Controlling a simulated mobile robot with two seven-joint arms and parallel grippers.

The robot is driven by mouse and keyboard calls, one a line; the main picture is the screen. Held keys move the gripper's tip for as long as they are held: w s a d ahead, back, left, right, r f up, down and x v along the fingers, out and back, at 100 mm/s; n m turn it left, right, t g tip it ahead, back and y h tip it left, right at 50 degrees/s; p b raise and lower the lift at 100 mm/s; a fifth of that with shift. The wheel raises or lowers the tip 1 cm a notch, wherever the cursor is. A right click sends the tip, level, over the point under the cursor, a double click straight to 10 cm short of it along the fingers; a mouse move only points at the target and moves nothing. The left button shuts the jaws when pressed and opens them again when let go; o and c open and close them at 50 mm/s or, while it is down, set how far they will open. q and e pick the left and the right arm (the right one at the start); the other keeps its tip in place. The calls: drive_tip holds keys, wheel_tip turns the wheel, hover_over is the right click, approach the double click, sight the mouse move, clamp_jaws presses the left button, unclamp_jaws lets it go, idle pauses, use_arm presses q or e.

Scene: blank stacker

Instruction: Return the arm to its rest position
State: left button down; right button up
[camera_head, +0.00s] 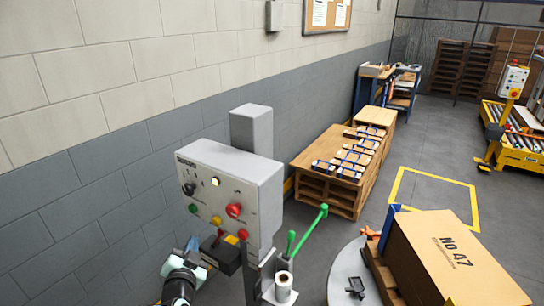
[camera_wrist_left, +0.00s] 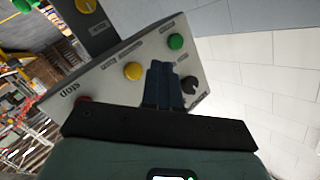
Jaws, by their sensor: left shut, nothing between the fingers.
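My left gripper (camera_head: 192,244) is at the lower left in the head view, below the grey control box (camera_head: 230,170), with my wrist under it. In the left wrist view the dark fingers of the gripper (camera_wrist_left: 162,85) are together, with nothing between them. They stand in front of the control box's panel (camera_wrist_left: 110,72) and overlap it; I cannot tell whether they touch it. My right gripper is not in view.
A carton (camera_head: 455,255) marked "No 47" stands at the lower right. The wall (camera_head: 75,160) runs along the left.

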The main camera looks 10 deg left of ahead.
use_arm(q)
drive_tip(key=s+d+f+n+g+h, duration=0.1)
drive_tip(key=s+d+f+g, duration=0.2)
drive_tip(key=f, duration=0.7)
drive_tip(key=s+d+f+n+g+h+p, duration=0.1)
drive_tip(key=s+d+f+g+h, duration=0.2)
drive_tip(key=f, duration=0.7)
drive_tip(key=s+d+f+n+g, duration=0.15)
drive_tip(key=s+f, duration=0.25)
drive_tip(key=f, duration=0.6)
drive_tip(key=s+d+f+n+g+h, duration=0.1)
drive_tip(key=s+d+f+g, duration=0.2)
drive_tip(key=s, duration=0.5)
drive_tip(key=s+d+f+n+g+h+p, duration=0.1)
drive_tip(key=s+d+f+n+g, duration=0.1)
drive_tip(key=s+f, duration=0.3)
drive_tip(key=s+d+f+n+g+h, duration=0.1)
drive_tip(key=s+d+f+g, duration=0.3)
drive_tip(key=s, duration=0.8)
drive_tip(key=shift+d+f+n+g+h, duration=0.35)
drive_tip(key=shift+d+f+n, duration=0.15)
drive_tip(key=shift+d, duration=0.1)
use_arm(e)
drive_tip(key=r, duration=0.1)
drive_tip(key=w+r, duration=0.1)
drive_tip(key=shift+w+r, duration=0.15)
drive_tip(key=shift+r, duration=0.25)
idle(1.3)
